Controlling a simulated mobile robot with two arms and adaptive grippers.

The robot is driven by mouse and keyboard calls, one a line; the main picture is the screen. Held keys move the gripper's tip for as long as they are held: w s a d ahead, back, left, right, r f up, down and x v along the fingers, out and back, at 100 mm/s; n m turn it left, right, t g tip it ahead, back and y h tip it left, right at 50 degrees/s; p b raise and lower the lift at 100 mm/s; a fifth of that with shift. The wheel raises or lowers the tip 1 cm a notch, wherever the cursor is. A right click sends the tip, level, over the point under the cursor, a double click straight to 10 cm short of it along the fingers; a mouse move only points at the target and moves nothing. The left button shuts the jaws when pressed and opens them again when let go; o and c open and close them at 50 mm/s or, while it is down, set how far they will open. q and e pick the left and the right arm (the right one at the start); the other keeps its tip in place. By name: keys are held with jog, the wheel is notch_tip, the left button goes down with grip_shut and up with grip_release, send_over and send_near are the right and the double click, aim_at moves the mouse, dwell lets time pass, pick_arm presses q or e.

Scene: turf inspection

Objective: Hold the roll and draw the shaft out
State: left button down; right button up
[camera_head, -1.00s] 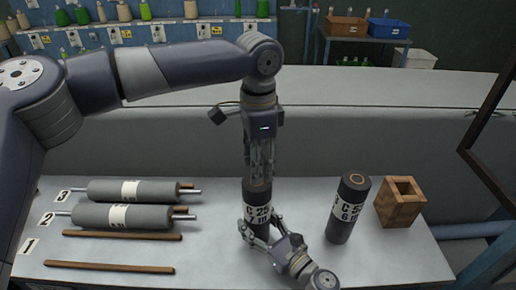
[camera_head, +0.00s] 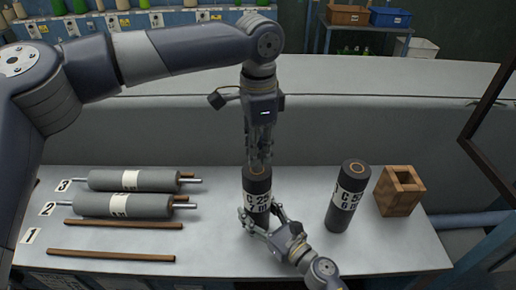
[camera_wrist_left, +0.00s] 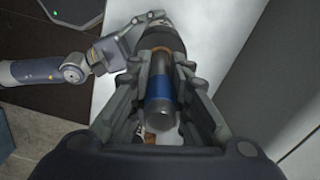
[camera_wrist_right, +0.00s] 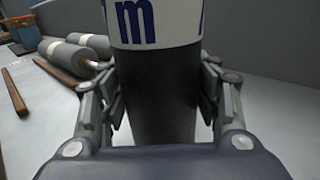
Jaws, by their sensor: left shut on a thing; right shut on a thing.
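An upright dark roll with a white label (camera_head: 257,200) stands on the bench in the head view. My right gripper (camera_head: 259,222) is shut around its lower part; the roll fills the space between the fingers in the right wrist view (camera_wrist_right: 160,105). My left gripper (camera_head: 259,155) points down above the roll's top, shut on the shaft. In the left wrist view the shaft (camera_wrist_left: 160,90) shows a blue band and a grey end between the fingers, sticking out of the roll's brown-ringed top. How much shaft stays inside is hidden.
A second upright labelled roll (camera_head: 347,195) and a wooden square holder (camera_head: 400,195) stand to the right. Two grey rolls (camera_head: 160,180) with metal shaft ends lie at left near wooden strips (camera_head: 110,255) and number cards. Bare bench lies between the strips and the held roll.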

pick_arm(q)
notch_tip(320, 180, up, 25)
jog(key=shift+r, duration=0.15)
dwell(3.1)
jog(key=shift+w, duration=0.1)
pick_arm(e)
jog(key=o, duration=1.7)
jog(key=shift+c, duration=0.2)
jog(key=shift+s+d, duration=0.1)
